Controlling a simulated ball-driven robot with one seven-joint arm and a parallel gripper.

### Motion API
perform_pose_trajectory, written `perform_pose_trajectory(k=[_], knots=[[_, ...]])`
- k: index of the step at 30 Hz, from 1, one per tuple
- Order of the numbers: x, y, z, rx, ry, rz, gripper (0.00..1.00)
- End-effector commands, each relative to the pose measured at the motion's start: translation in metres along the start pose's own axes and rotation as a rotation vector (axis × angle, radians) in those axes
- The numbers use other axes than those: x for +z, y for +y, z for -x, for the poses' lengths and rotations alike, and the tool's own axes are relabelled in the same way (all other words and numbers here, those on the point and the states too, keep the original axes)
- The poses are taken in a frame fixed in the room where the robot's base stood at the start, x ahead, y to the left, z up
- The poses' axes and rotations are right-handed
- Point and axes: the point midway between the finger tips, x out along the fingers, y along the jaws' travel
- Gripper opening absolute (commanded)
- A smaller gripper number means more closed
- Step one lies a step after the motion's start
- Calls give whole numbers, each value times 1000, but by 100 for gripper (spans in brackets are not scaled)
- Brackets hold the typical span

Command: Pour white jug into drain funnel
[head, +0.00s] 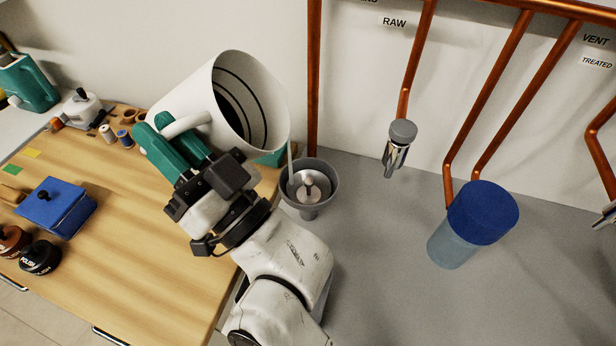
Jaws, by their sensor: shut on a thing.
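The white jug (200,85) is tilted far over to the right in the head view, its mouth facing right and down, with dark rings visible inside. My gripper (160,130), with green fingers, is shut on the jug's handle (187,122). The grey drain funnel (325,207) stands on the grey surface below and right of the jug, with a pale knob in its middle. The liquid level inside the jug is hard to tell.
Copper pipes (313,80) run along the wall. A tap (397,148) hangs under the RAW label. A blue-topped cylinder (480,215) stands right.

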Motion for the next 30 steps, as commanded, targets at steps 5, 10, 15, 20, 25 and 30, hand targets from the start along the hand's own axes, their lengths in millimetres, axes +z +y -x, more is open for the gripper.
perform_pose_trajectory(k=[5,10,15,20,25,30], knots=[[-5,-1,0,-2,14,1,0],[-6,-1,0,-3,18,0,0],[-7,-1,0,-3,23,-3,0],[-9,-1,0,-3,28,-6,0],[-10,-1,1,-3,32,-7,0],[-12,-1,1,-3,41,-11,0]])
